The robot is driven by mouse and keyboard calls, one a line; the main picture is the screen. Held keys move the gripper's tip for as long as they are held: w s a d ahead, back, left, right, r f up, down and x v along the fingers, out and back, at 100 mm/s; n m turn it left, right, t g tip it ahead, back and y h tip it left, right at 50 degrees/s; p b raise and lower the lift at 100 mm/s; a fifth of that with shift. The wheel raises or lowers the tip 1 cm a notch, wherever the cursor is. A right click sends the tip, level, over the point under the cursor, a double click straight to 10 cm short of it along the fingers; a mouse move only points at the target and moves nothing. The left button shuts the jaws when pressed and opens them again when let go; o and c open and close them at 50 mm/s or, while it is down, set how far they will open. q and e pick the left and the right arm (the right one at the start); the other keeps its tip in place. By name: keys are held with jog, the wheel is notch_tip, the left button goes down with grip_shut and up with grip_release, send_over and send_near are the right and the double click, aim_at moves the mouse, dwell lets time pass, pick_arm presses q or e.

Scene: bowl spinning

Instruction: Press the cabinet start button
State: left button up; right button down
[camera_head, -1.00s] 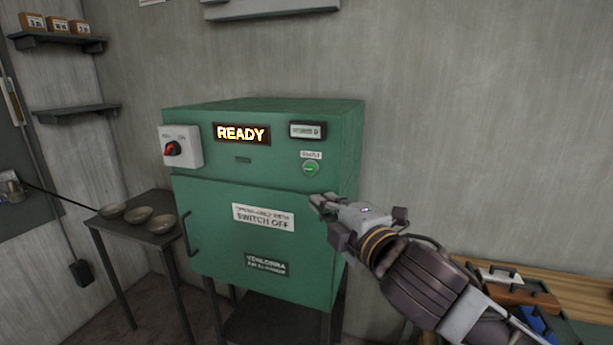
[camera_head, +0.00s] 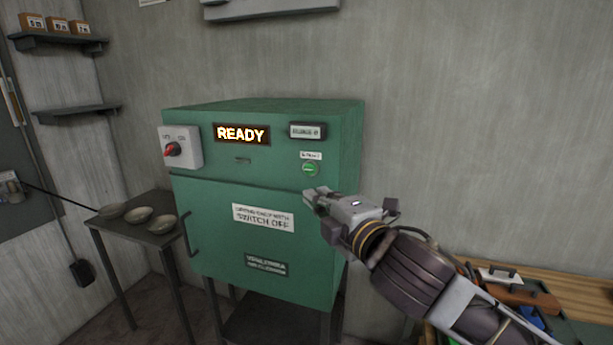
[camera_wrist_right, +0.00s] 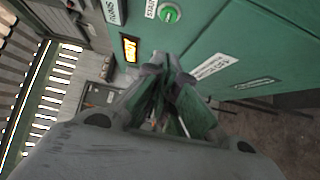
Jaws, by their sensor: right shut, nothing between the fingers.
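The green cabinet (camera_head: 215,205) stands against the wall with its lit display (camera_head: 241,134) reading READY. The green start button (camera_head: 310,169) is on the upper right of its front, under a small white label. It also shows at the top of the right wrist view (camera_wrist_right: 169,14). My right gripper (camera_head: 308,196) is shut and empty, just below the button in the head view. I see no contact with the button. A switch box with a red knob (camera_head: 172,149) sits at the cabinet's upper left. My left gripper is not in view.
A dark side table (camera_head: 160,239) with several bowls (camera_head: 138,215) stands left of the cabinet. The cabinet door has a handle (camera_head: 189,234) on its left side. A wooden bench (camera_head: 580,291) with tools is at the lower right. Wall shelves (camera_head: 60,38) hang at the upper left.

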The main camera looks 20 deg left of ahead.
aim_at(310, 169)
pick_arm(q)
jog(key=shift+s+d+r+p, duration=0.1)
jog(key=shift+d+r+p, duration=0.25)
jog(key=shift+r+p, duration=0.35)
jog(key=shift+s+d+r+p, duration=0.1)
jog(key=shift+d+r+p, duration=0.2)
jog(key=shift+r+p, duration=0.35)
pick_arm(e)
jog(key=shift+w+d+x, duration=0.3)
jog(key=shift+d+x, duration=0.05)
jog(key=shift+x, duration=1.6)
jog(key=shift+w+d+x, duration=0.35)
jog(key=shift+x, duration=1.6)
jog(key=shift+w+d+x, duration=0.3)
jog(key=shift+d+x, duration=0.05)
jog(key=shift+x, duration=1.6)
